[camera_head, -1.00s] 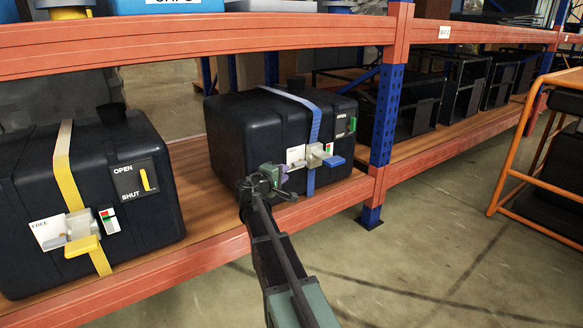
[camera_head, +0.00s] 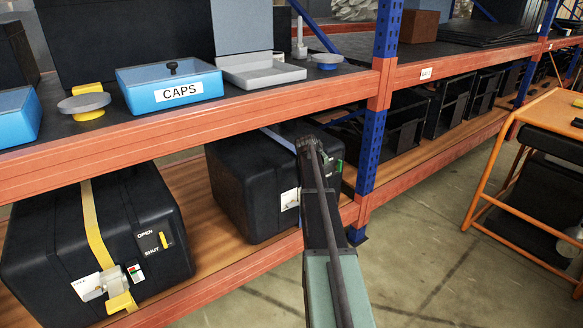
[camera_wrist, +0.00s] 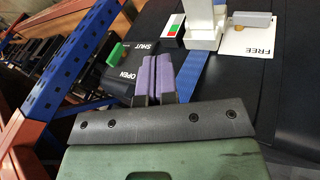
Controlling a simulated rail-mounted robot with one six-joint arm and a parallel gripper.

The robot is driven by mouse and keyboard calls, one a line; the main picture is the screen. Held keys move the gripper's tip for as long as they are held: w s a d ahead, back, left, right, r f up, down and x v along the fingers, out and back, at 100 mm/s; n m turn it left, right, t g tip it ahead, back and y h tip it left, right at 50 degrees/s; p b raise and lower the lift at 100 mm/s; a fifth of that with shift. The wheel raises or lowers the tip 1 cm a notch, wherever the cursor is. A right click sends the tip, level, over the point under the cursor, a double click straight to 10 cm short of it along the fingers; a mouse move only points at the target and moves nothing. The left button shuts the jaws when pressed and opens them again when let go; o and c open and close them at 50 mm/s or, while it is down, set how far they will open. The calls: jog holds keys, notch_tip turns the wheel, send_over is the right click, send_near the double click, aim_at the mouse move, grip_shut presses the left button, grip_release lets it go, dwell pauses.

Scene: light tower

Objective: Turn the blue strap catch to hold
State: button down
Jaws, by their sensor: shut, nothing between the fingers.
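The black tank (camera_head: 240,195) with the blue strap (camera_head: 280,141) stands on the lower shelf in the head view; my arm hides most of its catch. In the wrist view the blue strap (camera_wrist: 196,72) passes under a pale catch body (camera_wrist: 205,38), cut off by the top edge. A grey block stands on the white card marked FREE (camera_wrist: 262,42), at the catch's right. A red, white and green indicator (camera_wrist: 173,28) is at its left. My gripper (camera_wrist: 154,62) has purple fingers, shut and empty, over the tank face between valve panel and strap, apart from the catch. The blue lever is not visible.
The OPEN/SHUT panel with a green handle (camera_wrist: 117,52) is close left of my fingers. A blue upright (camera_wrist: 62,68) is farther left. A yellow-strapped tank (camera_head: 95,240) stands left. The upper shelf beam (camera_head: 200,112) runs above; an orange cart (camera_head: 500,150) is at right.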

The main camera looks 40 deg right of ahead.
jog(key=w+a+n+t+y+b, duration=0.2)
jog(key=w+a+y, duration=0.2)
jog(key=a+y, duration=0.2)
jog(key=b, duration=1.3)
send_near(290, 206)
jog(key=x, duration=0.7)
jog(key=shift+w+d, duration=0.3)
jog(key=shift+d, duration=0.05)
jog(key=shift+f, duration=0.15)
jog(key=shift+a+f+b, duration=0.3)
jog(key=shift+f+b, duration=0.4)
jog(key=shift+b, duration=0.15)
jog(key=shift+s+r, duration=0.1)
jog(key=shift+r, duration=0.15)
jog(key=shift+r+p, duration=0.65)
jog(key=shift+p, duration=0.35)
